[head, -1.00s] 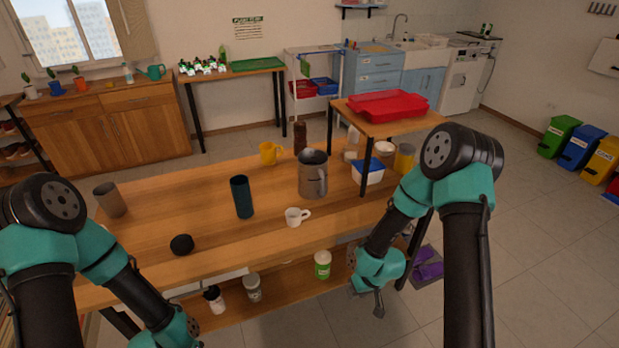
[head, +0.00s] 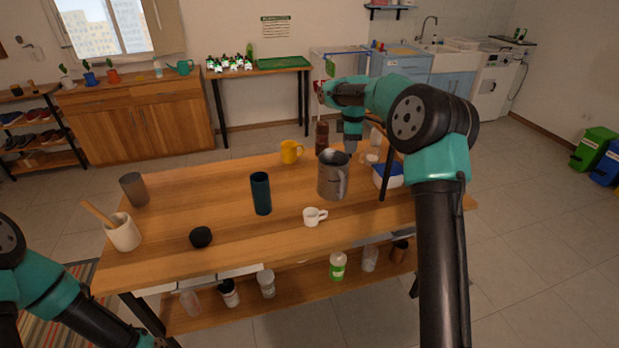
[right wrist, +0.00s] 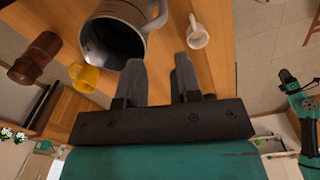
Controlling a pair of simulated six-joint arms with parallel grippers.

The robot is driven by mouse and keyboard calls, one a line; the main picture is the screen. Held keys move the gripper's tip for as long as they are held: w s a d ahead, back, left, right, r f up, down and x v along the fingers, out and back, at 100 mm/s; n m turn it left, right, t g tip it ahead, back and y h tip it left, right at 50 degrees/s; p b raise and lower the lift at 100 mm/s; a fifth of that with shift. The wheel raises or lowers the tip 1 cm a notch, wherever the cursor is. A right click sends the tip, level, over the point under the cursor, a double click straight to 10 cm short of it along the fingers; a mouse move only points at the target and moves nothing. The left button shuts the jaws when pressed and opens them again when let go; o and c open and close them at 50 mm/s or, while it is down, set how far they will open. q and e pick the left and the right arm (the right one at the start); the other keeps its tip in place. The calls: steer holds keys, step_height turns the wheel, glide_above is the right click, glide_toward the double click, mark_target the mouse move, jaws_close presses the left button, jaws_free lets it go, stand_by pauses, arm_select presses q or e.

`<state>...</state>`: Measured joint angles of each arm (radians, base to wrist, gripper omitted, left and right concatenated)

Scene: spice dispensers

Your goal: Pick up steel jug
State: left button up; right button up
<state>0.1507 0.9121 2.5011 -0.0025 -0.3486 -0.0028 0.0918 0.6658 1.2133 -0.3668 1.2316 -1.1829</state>
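The steel jug (head: 331,180) stands upright on the wooden table, with its handle on the right side. My right gripper (head: 351,148) is above and just behind the jug's rim, pointing down. In the right wrist view, the gripper (right wrist: 160,68) is open with nothing between its fingers. The jug (right wrist: 112,35) is beyond the left finger there, its open mouth and handle visible. I see no contact with it. My left arm's wrist is at the bottom left of the head view, with its gripper outside the frame.
A white cup (head: 314,217) stands in front of the jug, a dark tumbler (head: 261,193) to its left. A yellow mug (head: 291,152) and a brown bottle (head: 322,137) stand behind. A blue-lidded box (head: 387,175) is to the right.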

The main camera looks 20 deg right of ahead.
steer(key=shift+w+a+r+n, duration=0.2)
steer(key=shift+a+r, duration=0.1)
steer(key=shift+r, duration=0.25)
steer(key=shift+w+a+r+n, duration=0.1)
steer(key=shift+a+r+n, duration=0.15)
steer(key=shift+r, duration=0.3)
steer(key=shift+f, duration=0.15)
glide_toward(342, 181)
steer(key=f, duration=0.3)
steer(key=w+f, duration=0.1)
steer(key=f, duration=0.1)
steer(key=shift+d+f, duration=0.25)
steer(key=shift+d, duration=0.1)
steer(key=shift+f, duration=0.1)
steer(key=shift+s+f, duration=0.1)
steer(key=shift+f, duration=2.45)
steer(key=shift+c, duration=0.4)
jaws_close()
